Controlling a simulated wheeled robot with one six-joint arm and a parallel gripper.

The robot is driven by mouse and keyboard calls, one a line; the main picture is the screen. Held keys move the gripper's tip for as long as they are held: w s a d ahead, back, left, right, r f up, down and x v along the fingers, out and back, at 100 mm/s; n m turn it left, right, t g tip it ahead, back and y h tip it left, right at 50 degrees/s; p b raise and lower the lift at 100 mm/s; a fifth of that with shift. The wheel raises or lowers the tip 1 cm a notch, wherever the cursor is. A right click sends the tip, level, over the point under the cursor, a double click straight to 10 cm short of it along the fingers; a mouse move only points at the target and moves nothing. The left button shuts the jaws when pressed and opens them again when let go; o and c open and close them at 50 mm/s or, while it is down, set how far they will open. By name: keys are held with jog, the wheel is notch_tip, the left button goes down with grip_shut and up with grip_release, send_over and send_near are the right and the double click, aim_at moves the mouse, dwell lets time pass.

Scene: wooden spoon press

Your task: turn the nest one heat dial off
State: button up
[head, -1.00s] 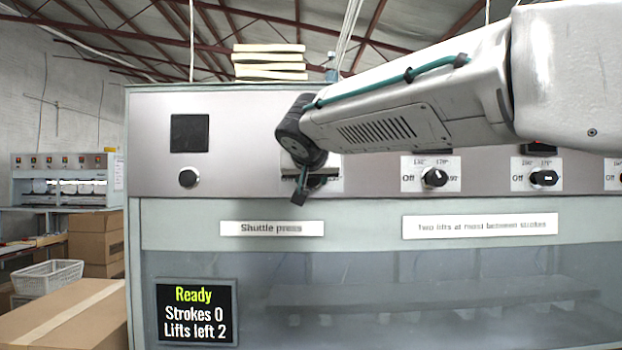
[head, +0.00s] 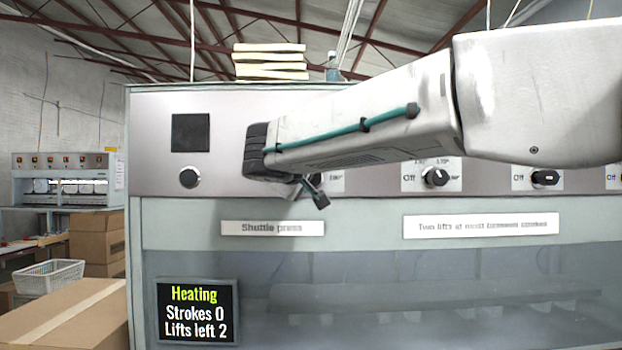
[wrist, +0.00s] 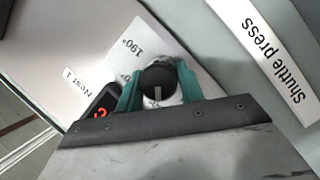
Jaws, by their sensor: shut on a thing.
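The nest one heat dial (wrist: 158,78) is a round black knob with a white mark that points down in the wrist view. My gripper (wrist: 159,84) is shut on the knob, one teal finger on each side. In the head view my arm hides this dial and most of the gripper; only a sliver of its plate (head: 336,181) shows. The "Off" mark of this dial is not visible.
A red-lit readout (wrist: 100,112) is beside the left finger. The press display (head: 196,311) reads "Heating, Strokes 0, Lifts left 2". A second dial (head: 436,177) and a third dial (head: 545,178) are to the right. A round black knob (head: 190,177) is to the left.

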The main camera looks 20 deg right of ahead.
jog(key=n+h, duration=0.1)
jog(key=n, duration=0.2)
jog(key=shift+f+n+t+h, duration=0.1)
jog(key=shift+n+t+h, duration=0.2)
jog(key=shift+n+h, duration=0.1)
jog(key=shift+n+t+h, duration=0.3)
jog(key=shift+n+t, duration=0.4)
jog(key=shift+n, duration=1.2)
jog(key=o, duration=1)
jog(key=shift+v, duration=3.95)
